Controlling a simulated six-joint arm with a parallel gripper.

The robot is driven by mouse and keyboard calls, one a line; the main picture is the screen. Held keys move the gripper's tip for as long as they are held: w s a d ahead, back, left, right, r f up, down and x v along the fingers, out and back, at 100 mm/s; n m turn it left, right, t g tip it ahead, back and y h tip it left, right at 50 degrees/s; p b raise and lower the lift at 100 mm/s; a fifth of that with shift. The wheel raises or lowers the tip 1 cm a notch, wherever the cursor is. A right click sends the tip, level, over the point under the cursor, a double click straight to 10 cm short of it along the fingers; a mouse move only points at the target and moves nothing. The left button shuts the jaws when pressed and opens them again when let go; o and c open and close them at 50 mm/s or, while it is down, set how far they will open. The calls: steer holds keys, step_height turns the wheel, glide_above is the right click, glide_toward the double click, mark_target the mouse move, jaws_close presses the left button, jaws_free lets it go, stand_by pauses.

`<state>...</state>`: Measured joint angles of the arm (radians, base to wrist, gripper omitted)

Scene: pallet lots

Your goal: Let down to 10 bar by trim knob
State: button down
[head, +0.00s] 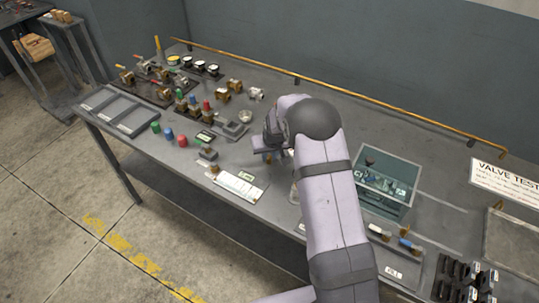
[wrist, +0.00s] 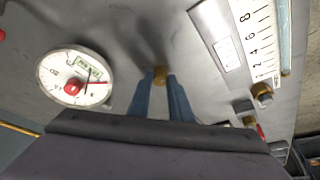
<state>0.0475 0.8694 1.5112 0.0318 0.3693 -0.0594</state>
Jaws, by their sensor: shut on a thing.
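In the wrist view my gripper (wrist: 160,84) has its two blue fingers closed around a small brass knob (wrist: 160,73); only the knob's end shows between the fingertips. A round white gauge (wrist: 75,77) with a red hub, a red needle and a small digital display is left of the fingers. The needle points right; the digits are too blurred to read. In the head view my gripper (head: 263,151) is low over the bench, mostly covered by my arm. The knob and gauge cannot be made out there.
A white scale card (head: 238,187) lies on the bench (head: 215,225) left of my arm. Coloured caps (head: 168,134) and several valves stand farther left. A clear-walled box (head: 387,185) and a VALVE TEST sign (head: 506,181) are to the right. A yellow rail (head: 400,118) runs along the back.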

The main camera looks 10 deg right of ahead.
steer(key=c, duration=1.6)
jaws_free()
steer(key=shift+r, duration=0.1)
steer(key=b+v, duration=0.2)
steer(key=v, duration=0.5)
steer(key=shift+s+r, duration=0.1)
